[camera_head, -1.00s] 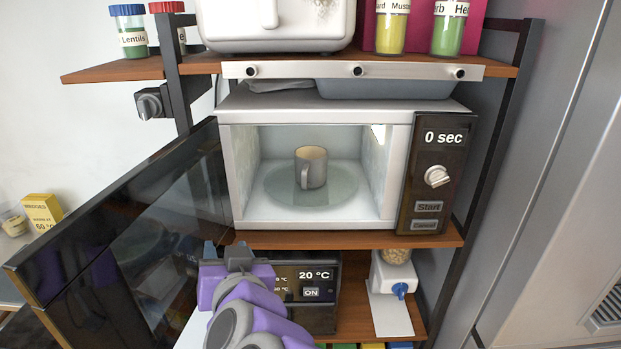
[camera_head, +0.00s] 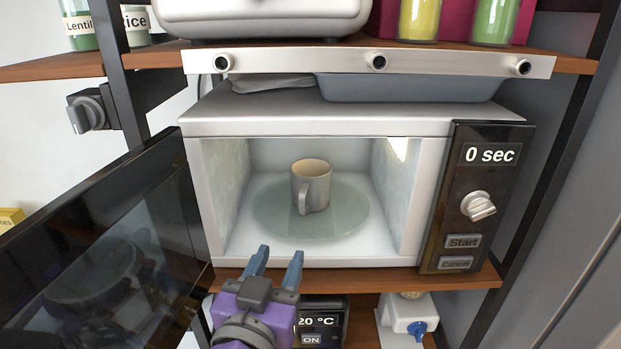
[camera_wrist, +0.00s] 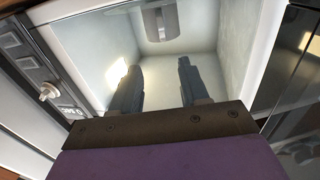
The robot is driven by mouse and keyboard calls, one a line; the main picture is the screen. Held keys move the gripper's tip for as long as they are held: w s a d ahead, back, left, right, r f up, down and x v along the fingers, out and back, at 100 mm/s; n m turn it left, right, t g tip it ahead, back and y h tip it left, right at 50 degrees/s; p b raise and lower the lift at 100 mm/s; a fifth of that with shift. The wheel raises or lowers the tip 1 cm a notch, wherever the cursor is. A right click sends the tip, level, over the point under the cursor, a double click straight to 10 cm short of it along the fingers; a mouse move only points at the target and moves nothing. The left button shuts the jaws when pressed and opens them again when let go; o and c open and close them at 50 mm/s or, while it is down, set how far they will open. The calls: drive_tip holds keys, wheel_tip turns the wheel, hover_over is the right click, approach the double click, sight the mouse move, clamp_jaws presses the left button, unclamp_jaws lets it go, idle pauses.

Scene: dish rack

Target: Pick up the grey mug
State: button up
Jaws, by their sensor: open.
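The grey mug (camera_head: 313,187) stands upright on the round glass turntable (camera_head: 345,213) inside the open microwave (camera_head: 207,199). Its handle faces the front, slightly left. My gripper (camera_head: 278,262) is open and empty, with its two fingers pointing up at the microwave's front lower edge, below and in front of the mug. In the wrist view my gripper's fingers (camera_wrist: 156,85) stand apart, with the microwave interior beyond them. A grey shape that looks like the mug (camera_wrist: 160,22) shows at the top of that view, apart from the fingers.
The microwave door (camera_head: 110,255) hangs open at the left. The control panel (camera_head: 475,200) is on the right. A shelf with a metal rail (camera_head: 300,62) runs above, and a wooden shelf (camera_head: 450,281) lies under the microwave. The cavity around the mug is clear.

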sight(300, 201)
drive_tip(key=p+x, duration=0.4)
drive_tip(key=x, duration=0.7)
drive_tip(key=shift+w+a, duration=0.1)
drive_tip(key=shift+w, duration=0.25)
drive_tip(key=p+x, duration=0.3)
drive_tip(key=p, duration=0.1)
drive_tip(key=shift+w+a+r, duration=0.1)
drive_tip(key=shift+r, duration=0.05)
drive_tip(key=shift+a+x, duration=0.2)
drive_tip(key=shift+x, duration=0.8)
drive_tip(key=shift+d, duration=0.15)
drive_tip(key=shift+c, duration=0.2)
clamp_jaws()
